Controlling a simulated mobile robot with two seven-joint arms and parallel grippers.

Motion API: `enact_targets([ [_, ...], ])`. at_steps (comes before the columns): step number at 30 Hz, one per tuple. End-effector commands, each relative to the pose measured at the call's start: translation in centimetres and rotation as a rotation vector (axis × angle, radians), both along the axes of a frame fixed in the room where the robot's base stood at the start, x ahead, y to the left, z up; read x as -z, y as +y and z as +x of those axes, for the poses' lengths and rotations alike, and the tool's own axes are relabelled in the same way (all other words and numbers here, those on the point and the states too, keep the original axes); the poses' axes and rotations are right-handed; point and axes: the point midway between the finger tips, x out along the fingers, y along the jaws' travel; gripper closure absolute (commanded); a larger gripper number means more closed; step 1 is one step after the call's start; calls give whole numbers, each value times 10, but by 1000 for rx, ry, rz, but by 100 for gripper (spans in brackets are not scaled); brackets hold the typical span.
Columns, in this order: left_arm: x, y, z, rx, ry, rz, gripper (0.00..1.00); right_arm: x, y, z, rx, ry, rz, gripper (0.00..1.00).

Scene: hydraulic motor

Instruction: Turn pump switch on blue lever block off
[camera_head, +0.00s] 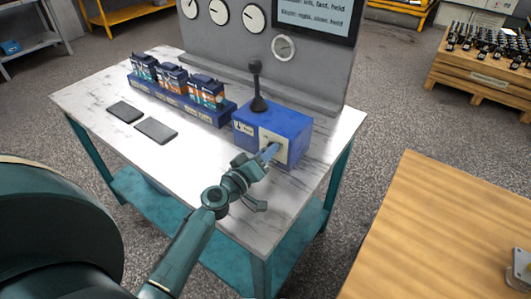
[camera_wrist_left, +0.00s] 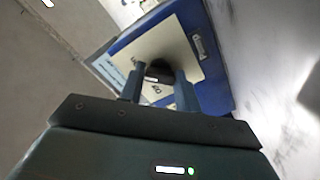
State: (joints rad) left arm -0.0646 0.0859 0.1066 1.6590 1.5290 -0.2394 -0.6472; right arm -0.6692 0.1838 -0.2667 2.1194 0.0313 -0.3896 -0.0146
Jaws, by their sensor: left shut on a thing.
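The blue lever block (camera_head: 274,131) stands on the right part of the white table, with a black lever (camera_head: 257,88) upright on top. Its front face carries a pale plate, which also shows in the left wrist view (camera_wrist_left: 178,44). A dark round pump switch (camera_wrist_left: 160,71) sits on that plate. My left gripper (camera_head: 268,152) is at the front face; in the wrist view its two fingers (camera_wrist_left: 158,85) are on both sides of the switch, shut on it. The fingers hide part of the switch and the plate's markings. My right gripper is not in view.
Several orange and black valve units (camera_head: 172,78) stand on a blue base left of the block. Two dark flat pads (camera_head: 156,130) lie on the white table (camera_head: 105,92). A grey gauge panel (camera_head: 270,58) rises behind. A wooden table (camera_head: 450,220) stands at right.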

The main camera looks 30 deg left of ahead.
Motion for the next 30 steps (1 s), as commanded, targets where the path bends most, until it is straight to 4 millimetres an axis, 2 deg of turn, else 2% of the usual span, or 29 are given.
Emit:
enact_targets([
  [7,0,0,0,0,2,-15,90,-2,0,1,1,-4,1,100],
  [14,0,0,0,0,15,-110,90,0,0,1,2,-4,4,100],
  [30,0,0,0,0,82,-586,90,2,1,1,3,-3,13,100],
])
